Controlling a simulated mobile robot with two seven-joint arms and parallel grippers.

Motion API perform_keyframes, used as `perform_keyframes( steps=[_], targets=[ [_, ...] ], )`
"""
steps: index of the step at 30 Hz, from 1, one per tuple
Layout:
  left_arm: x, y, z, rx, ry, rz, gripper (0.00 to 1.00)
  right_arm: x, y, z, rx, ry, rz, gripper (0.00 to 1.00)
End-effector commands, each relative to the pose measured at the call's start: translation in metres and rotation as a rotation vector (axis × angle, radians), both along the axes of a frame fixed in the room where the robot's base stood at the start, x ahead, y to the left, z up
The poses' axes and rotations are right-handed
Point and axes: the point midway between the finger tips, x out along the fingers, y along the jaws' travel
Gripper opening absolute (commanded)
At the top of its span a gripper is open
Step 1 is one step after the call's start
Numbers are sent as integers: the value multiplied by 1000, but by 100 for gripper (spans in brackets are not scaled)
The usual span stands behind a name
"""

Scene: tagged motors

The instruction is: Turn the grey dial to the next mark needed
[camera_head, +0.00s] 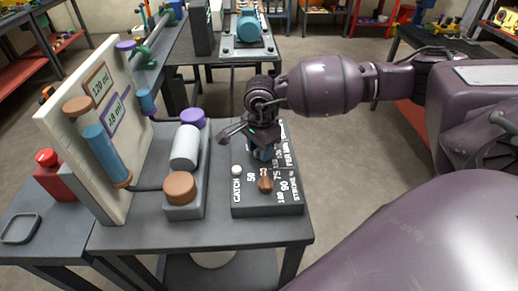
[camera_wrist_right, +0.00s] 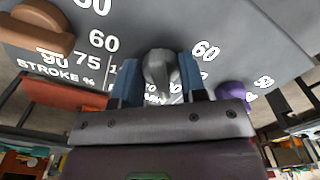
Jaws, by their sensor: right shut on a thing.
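The grey dial (camera_wrist_right: 158,72) sits between the blue-grey fingers of my right gripper (camera_wrist_right: 160,85) in the right wrist view. The gripper is shut on it; the mark it points to is unclear. In the head view my right gripper (camera_head: 263,150) comes down over the far part of the dark control panel (camera_head: 240,208) and hides the dial. White numbers show on the panel, among them 60, 75 and 90, with "STROKE %" and "PER MIN". A brown dial (camera_head: 265,180) sits nearer, also seen in the wrist view (camera_wrist_right: 38,28). My left gripper is not in view.
A white knob (camera_head: 236,170) is by "CATCH". Left of the panel stands a unit with a pale cylinder (camera_head: 185,147), brown cap (camera_head: 180,187) and purple cap (camera_head: 193,117). An upright board (camera_head: 62,125) carries tags reading 120 ml and 48 ml. A red button (camera_head: 47,157) is further left.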

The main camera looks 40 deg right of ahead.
Motion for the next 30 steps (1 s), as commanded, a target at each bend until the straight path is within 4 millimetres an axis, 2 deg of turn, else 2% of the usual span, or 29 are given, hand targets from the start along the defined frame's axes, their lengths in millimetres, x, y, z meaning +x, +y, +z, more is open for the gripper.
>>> perform_keyframes(
  steps=[9,25,26,30],
  targets=[
    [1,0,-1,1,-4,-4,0,0,0,0,1,-1,116,15],
    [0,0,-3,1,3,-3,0,0,0,1,0,-2,138,15],
    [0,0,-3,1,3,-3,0,0,0,1,0,-2,138,42],
    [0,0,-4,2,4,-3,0,0,0,1,0,-2,137,62]
  ],
)
